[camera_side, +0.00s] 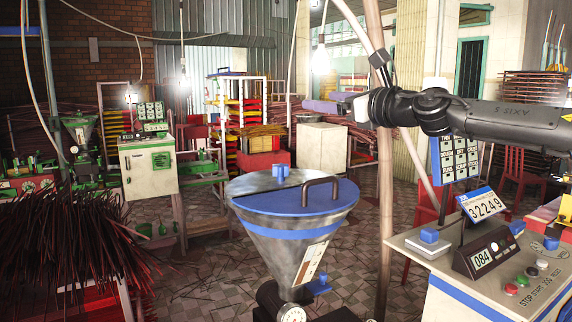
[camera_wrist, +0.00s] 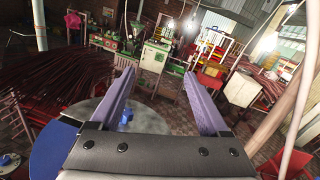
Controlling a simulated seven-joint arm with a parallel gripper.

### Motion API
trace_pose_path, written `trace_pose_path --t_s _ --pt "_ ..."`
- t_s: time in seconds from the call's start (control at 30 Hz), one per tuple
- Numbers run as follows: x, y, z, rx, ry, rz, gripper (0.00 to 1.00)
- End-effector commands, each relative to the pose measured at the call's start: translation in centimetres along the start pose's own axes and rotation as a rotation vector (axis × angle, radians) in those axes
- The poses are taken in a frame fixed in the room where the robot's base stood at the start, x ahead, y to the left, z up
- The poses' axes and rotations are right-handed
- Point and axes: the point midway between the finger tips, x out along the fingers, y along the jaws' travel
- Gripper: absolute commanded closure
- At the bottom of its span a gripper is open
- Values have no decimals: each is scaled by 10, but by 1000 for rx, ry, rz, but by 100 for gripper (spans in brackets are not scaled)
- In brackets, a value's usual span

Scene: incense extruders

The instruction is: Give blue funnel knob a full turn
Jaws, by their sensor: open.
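A blue knob (camera_side: 282,173) stands upright at the back edge of the lid of a metal funnel (camera_side: 290,245). The lid (camera_side: 262,200) is blue in front and grey at the back, with a dark arched handle (camera_side: 320,188). Another small blue piece (camera_side: 318,286) sits low on the funnel's side. My gripper (camera_side: 345,106) is above and right of the funnel, apart from the knob. In the wrist view my gripper (camera_wrist: 160,72) is open, its two purple fingers wide apart with nothing held. A small blue knob (camera_wrist: 126,116) shows beyond the left finger, on the grey lid.
A control console (camera_side: 440,262) with buttons and displays stands at the right. A wooden pole (camera_side: 386,180) rises between it and the funnel. Bundles of dark sticks (camera_side: 75,245) fill the left. A dial gauge (camera_side: 292,314) is under the funnel.

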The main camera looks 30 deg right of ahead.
Motion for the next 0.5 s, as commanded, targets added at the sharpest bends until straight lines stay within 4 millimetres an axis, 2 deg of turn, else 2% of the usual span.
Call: trace_pose_path --t_s 0.1,0.23,0.37,0.5 --pt "4 -17 22 15 -80 -137 21" --pt "3 -32 24 50 -74 -291 21" --pt "0 -34 6 100 26 -414 21" --pt "-6 -11 -31 162 208 -474 21"
